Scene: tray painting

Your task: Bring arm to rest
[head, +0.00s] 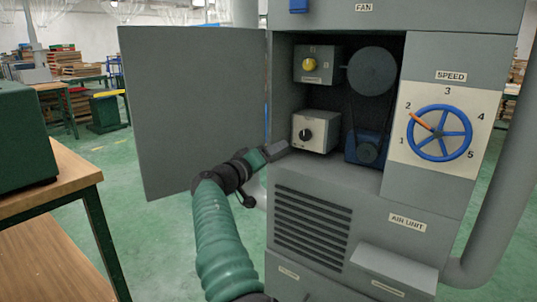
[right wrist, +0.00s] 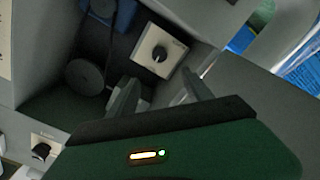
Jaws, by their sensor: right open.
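My right gripper (head: 277,150) ends the green-sleeved arm that rises from the bottom of the head view. It is at the open front of the grey air unit (head: 325,205), just left of a cream box with a black knob (head: 318,132). In the right wrist view the gripper's two fingers (right wrist: 158,95) are spread, with nothing seen between them. The cream box also shows beyond the fingers in that view (right wrist: 165,45); I cannot tell whether a finger touches it. My left gripper is not in view.
The grey cabinet door (head: 195,110) stands open on the left. Inside are a yellow-knobbed box (head: 314,64), a round grey disc (head: 371,71) and a blue motor (head: 362,147). A blue speed wheel (head: 440,156) is right, its orange handle near 2. A wooden-topped table (head: 60,170) stands left.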

